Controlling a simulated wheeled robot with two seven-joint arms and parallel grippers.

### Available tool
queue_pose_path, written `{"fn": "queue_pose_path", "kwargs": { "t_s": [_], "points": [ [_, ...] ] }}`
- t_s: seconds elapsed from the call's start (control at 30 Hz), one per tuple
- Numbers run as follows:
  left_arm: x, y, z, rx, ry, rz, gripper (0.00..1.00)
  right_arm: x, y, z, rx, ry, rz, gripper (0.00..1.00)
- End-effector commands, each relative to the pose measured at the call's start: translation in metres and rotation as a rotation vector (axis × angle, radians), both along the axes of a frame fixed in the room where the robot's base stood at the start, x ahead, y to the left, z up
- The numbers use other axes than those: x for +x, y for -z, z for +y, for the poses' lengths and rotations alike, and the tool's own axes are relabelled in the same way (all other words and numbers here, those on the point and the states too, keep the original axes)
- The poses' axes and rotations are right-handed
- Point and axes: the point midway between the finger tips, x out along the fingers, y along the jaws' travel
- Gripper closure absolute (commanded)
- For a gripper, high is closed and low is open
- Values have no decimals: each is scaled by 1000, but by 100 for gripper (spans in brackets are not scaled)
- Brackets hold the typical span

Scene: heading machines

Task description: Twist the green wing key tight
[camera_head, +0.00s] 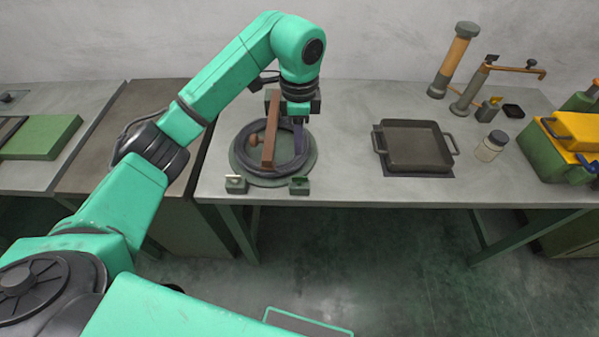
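My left gripper (288,138) points down over a round dark green plate (240,168) on the workbench. A black ring (277,176) lies on the plate. A reddish-brown upright bar (270,132) with a brown knob (254,141) stands beside the gripper. One dark finger shows to the right of the bar; the other cannot be made out, so its opening is unclear. Two small green blocks with pale tops, one left (236,184) and one right (299,186), sit at the plate's front. No green wing key can be clearly told apart. My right gripper is out of view.
A dark square pan (417,147) with handles lies on the bench (345,185). Behind and right stand a brown cylinder tool (453,62), a metal post with a brown arm (470,92), a jar (491,146) and a green-yellow box (541,152). Bench between plate and pan is clear.

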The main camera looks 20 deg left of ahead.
Motion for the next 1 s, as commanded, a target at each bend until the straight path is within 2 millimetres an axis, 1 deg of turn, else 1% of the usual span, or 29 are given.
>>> {"fn": "queue_pose_path", "kwargs": {
  "t_s": [0.17,0.3,0.4,0.5,0.63,0.87,0.97,1.0],
  "points": [
    [-2,38,-1,-3,4,8,62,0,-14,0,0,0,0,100],
    [-3,76,-1,-3,6,8,62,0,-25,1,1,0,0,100],
    [-2,101,-2,-5,7,5,62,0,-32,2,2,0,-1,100],
    [-2,121,-2,-7,8,3,62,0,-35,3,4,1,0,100],
    [-1,133,-2,-7,9,0,62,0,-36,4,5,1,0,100],
    [-1,136,-2,-7,9,-1,62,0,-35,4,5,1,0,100],
    [-1,136,-2,-7,9,-1,97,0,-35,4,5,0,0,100],
    [-1,136,-2,-7,9,-1,100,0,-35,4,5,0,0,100]
  ]
}}
